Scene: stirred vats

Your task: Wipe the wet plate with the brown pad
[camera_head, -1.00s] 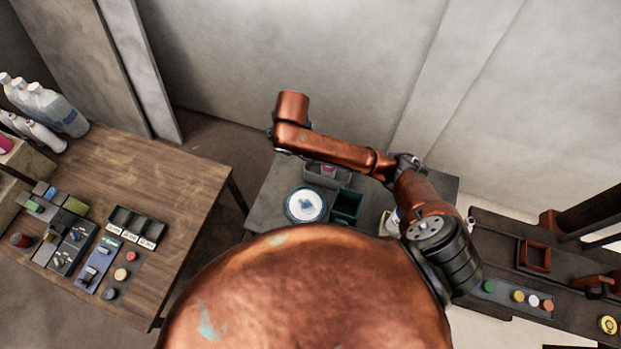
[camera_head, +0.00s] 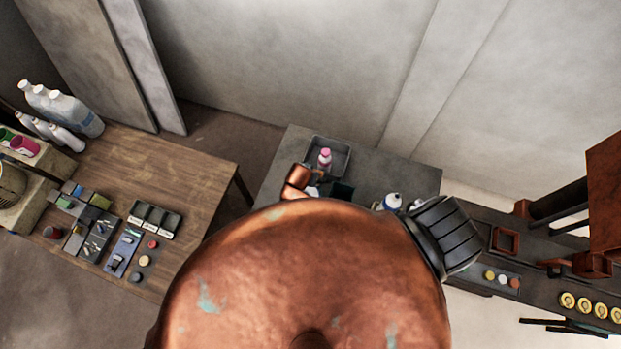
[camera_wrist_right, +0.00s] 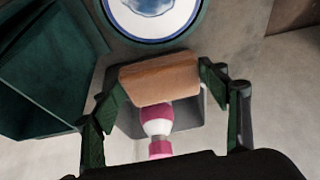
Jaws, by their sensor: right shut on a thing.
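The brown pad (camera_wrist_right: 160,78) is held between the two dark green fingers of my right gripper (camera_wrist_right: 158,82) in the right wrist view. The plate (camera_wrist_right: 152,38), white with a blue rim and a bluish wet patch, lies just beyond the pad at the top edge of that view, partly cut off. The pad looks apart from the plate in the picture; its height above it is hard to tell. In the head view my copper body and arm hide the right gripper, the pad and nearly all of the plate. My left gripper is in neither view.
A grey tray (camera_head: 341,150) with a pink-and-white bottle (camera_head: 325,158) stands at the grey table's back. A dark green bin (camera_wrist_right: 50,70) is beside the plate. A white bottle (camera_head: 393,201) stands to the right. A wooden table (camera_head: 170,165) with several items is at left.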

